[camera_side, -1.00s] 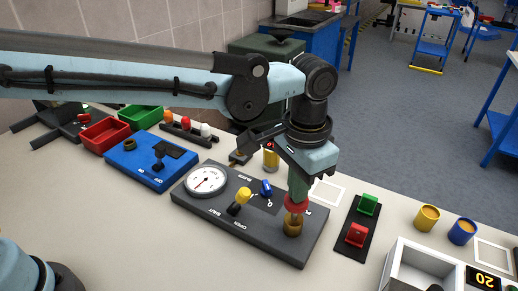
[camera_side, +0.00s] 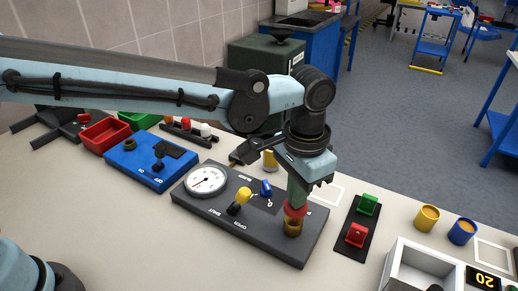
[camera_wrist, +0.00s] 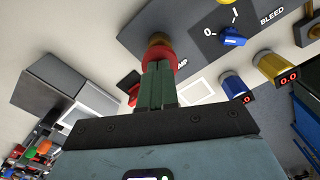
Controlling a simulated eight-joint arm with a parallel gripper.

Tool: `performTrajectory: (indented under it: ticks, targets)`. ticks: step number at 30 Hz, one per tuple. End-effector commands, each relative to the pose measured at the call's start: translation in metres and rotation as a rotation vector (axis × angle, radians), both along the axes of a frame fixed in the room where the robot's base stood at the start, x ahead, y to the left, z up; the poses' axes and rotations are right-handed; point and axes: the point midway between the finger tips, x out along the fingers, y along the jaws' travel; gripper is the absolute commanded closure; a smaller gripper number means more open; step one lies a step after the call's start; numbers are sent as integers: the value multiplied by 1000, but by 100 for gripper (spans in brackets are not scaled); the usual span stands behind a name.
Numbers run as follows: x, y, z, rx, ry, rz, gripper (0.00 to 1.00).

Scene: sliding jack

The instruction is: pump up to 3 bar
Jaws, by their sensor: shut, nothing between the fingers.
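The dark pump board (camera_side: 250,213) lies on the bench with a round white gauge (camera_side: 206,181), a yellow lever (camera_side: 240,199) and a blue bleed knob (camera_side: 266,188). The gauge needle is too small to read. At the board's right end is the pump, with a red knob (camera_side: 295,209) above a brass body (camera_side: 292,228). My gripper (camera_side: 298,197) is shut and points down directly at the red knob, touching or nearly touching its top. In the wrist view the closed fingers (camera_wrist: 157,88) end at the red knob (camera_wrist: 158,57), with the brass (camera_wrist: 159,39) beyond it.
A black plate with a red switch (camera_side: 356,235) and a green switch (camera_side: 368,204) stands right of the board. Yellow (camera_side: 427,217) and blue (camera_side: 462,231) cups and a white box (camera_side: 421,264) lie further right. A blue board (camera_side: 151,162) is on the left.

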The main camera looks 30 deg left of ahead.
Motion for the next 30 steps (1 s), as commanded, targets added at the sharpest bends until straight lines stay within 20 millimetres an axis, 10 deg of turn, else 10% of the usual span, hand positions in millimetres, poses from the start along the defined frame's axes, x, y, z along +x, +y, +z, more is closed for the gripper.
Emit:
performTrajectory:
  ticks: [17, 30]
  targets:
    - [0, 0, -26, 0, -1, 0, 100]
    - [0, 0, 5, 0, -1, 0, 100]
